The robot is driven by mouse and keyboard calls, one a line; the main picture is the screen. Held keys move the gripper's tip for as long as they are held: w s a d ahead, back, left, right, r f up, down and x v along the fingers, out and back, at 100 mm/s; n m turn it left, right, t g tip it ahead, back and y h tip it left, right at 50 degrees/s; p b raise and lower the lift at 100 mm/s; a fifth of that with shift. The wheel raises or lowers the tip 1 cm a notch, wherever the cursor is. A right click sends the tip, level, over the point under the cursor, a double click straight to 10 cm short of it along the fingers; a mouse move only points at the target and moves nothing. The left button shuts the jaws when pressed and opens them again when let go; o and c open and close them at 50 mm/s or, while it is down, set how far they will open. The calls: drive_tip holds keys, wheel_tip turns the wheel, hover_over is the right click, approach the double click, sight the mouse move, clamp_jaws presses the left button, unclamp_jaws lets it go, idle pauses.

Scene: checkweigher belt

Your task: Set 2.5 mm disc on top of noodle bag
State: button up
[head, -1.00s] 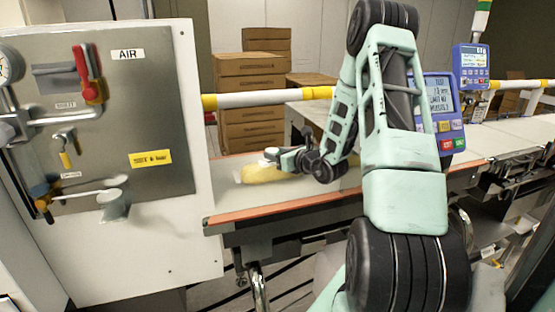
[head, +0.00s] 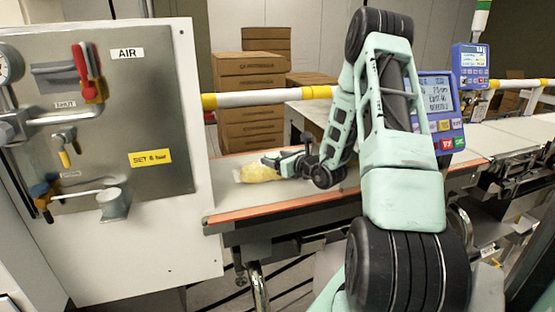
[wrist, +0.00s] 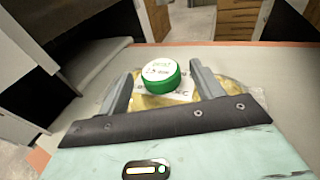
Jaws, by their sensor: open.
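The 2.5 mm disc (wrist: 161,76) is green-sided with a white, lettered top. In the wrist view it appears upright on the noodle bag (wrist: 143,101), over the bag's white label. The yellow noodle bag also shows in the head view (head: 257,173), lying on the belt. My gripper (wrist: 163,80) is open, with one finger on each side of the disc and visible gaps between. In the head view my gripper (head: 270,163) is low at the bag's right end. The disc is too small to make out there.
The pale belt (head: 228,202) has an orange front edge and free room to the left of the bag. A white cabinet with an AIR panel (head: 128,90) stands at left. A yellow-banded rail (head: 265,99) runs behind, with cardboard boxes (head: 250,128) beyond.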

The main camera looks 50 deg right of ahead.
drive_tip(key=b+v, duration=0.1)
drive_tip(key=v, duration=0.6)
drive_tip(key=shift+s+a, duration=0.1)
drive_tip(key=shift+s, duration=0.2)
drive_tip(key=w+a+r+n+g+y, duration=0.15)
drive_tip(key=a+n+g+y, duration=0.4)
drive_tip(key=a, duration=0.95)
drive_tip(key=w+a+r+n+g+y, duration=0.1)
drive_tip(key=a+r+n+g+y, duration=0.1)
drive_tip(key=a+n+y, duration=1)
drive_tip(key=s+a+n+g+h, duration=0.8)
drive_tip(key=s+a+n+h, duration=0.6)
drive_tip(key=s+a+n, duration=0.6)
drive_tip(key=s+n, duration=0.3)
drive_tip(key=n, duration=0.4)
drive_tip(key=shift+a+f+n+h, duration=0.3)
drive_tip(key=shift+a+n+h, duration=0.05)
drive_tip(key=shift+a, duration=0.05)
drive_tip(key=shift+g, duration=0.25)
